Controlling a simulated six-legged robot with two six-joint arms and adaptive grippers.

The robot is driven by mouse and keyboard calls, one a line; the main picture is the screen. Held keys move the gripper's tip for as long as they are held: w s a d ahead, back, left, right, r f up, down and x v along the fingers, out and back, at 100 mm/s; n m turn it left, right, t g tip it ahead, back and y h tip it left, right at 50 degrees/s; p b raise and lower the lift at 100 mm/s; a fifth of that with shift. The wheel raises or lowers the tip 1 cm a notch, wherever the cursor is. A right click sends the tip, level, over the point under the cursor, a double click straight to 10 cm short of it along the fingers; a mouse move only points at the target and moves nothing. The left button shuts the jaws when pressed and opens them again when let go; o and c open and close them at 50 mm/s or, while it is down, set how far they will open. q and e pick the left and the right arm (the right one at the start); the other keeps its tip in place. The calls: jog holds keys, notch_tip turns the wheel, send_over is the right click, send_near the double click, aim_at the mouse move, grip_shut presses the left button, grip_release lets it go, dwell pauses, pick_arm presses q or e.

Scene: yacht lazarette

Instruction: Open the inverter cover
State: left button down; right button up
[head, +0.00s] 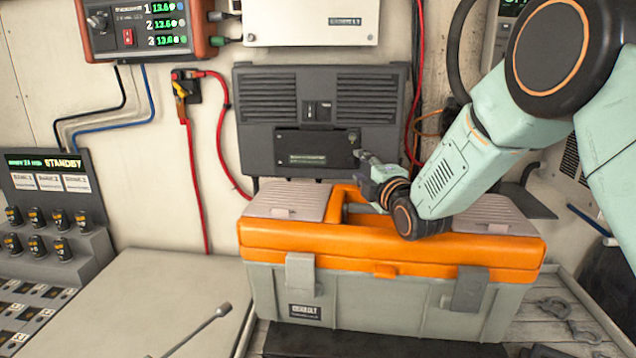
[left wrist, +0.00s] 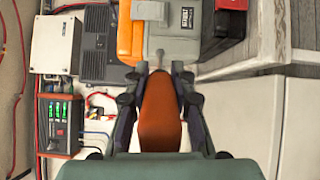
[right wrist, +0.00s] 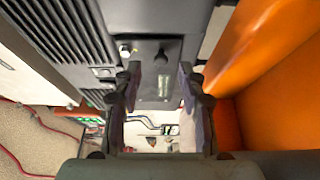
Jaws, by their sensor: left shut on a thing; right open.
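The inverter (head: 262,125) is a dark grey louvred box on the wall, behind the orange-lidded toolbox. Its small dark cover (head: 322,142) lies flat at the lower middle and looks shut. My right gripper (head: 368,166) is just right of the cover, above the toolbox. In the right wrist view the right gripper (right wrist: 158,75) is open, with the cover's pale label (right wrist: 163,86) between its fingers; contact cannot be told. My left gripper (left wrist: 158,82) is shut on an orange-brown handle (left wrist: 160,118) in the left wrist view. The left gripper does not show in the head view.
The toolbox (head: 370,255) stands below the inverter, close under my right forearm. A thin metal rod (head: 195,332) shows over the pale bench (head: 120,300), which is otherwise clear. Red cables (head: 222,140) hang left of the inverter. A white box (head: 310,20) is above it.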

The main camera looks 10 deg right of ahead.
aim_at(351, 161)
jog(key=w, duration=0.3)
jog(key=shift+w+a+f, duration=0.1)
jog(key=shift+a, duration=0.25)
jog(key=shift+w+a+p, duration=0.3)
jog(key=shift+s+d, duration=0.25)
jog(key=shift+d, duration=0.15)
jog(key=shift+c, duration=0.5)
jog(key=shift+w+a, duration=0.25)
jog(key=shift+a, duration=0.05)
jog(key=c, duration=0.5)
jog(key=shift+s+d, duration=0.1)
jog(key=shift+d, duration=0.05)
grip_shut()
